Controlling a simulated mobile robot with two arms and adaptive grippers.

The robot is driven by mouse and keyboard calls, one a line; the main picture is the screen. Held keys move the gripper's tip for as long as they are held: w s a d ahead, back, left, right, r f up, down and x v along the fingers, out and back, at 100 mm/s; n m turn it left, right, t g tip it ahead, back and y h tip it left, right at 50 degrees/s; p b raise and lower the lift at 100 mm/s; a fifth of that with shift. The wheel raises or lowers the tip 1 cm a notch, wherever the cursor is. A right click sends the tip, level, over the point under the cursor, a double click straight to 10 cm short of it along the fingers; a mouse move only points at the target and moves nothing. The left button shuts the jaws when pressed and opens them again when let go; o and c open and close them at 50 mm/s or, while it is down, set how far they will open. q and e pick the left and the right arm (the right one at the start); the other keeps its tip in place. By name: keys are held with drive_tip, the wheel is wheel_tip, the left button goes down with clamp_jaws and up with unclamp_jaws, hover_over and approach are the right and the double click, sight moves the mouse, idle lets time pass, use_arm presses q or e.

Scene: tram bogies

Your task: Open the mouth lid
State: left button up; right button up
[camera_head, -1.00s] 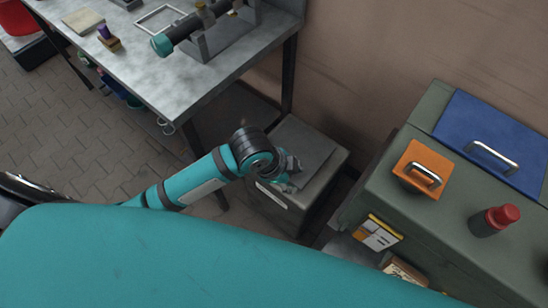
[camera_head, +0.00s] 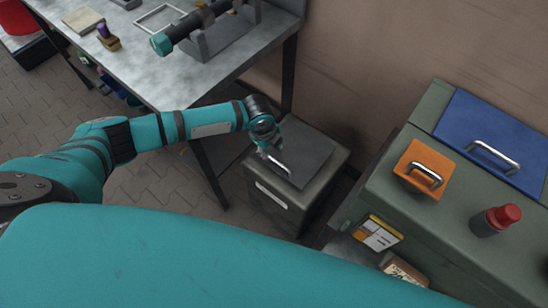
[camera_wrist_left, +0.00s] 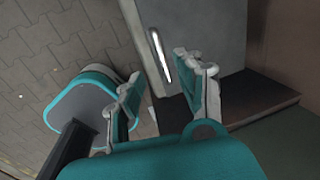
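A dark grey box (camera_head: 280,205) stands on the floor between the workbench and the green cabinet. Its flat grey lid (camera_head: 300,158) lies closed on top, with a silver bar handle (camera_head: 280,166) at its left side. My left gripper (camera_head: 266,148) is just above and beside this handle. In the left wrist view, the left gripper (camera_wrist_left: 162,92) is open and empty, with the handle (camera_wrist_left: 160,55) ahead of its fingertips, not between them. An orange lid (camera_head: 420,165) and a blue lid (camera_head: 495,140), both with silver handles, lie closed on the cabinet. No label shows which is the mouth lid.
The green cabinet (camera_head: 460,215) at the right carries a red-capped bottle (camera_head: 495,220). A metal workbench (camera_head: 140,75) at the upper left holds a shaft in a stand. The brown wall is behind the box. Paved floor is free left of the box.

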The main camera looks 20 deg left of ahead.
sight(274, 160)
use_arm(q)
drive_tip(key=f, duration=0.3)
drive_tip(key=w+f, duration=0.1)
drive_tip(key=f, duration=0.2)
drive_tip(key=f+b, duration=0.1)
drive_tip(key=f, duration=0.2)
drive_tip(key=shift+w+d, duration=0.3)
drive_tip(key=shift+w, duration=0.05)
clamp_jaws()
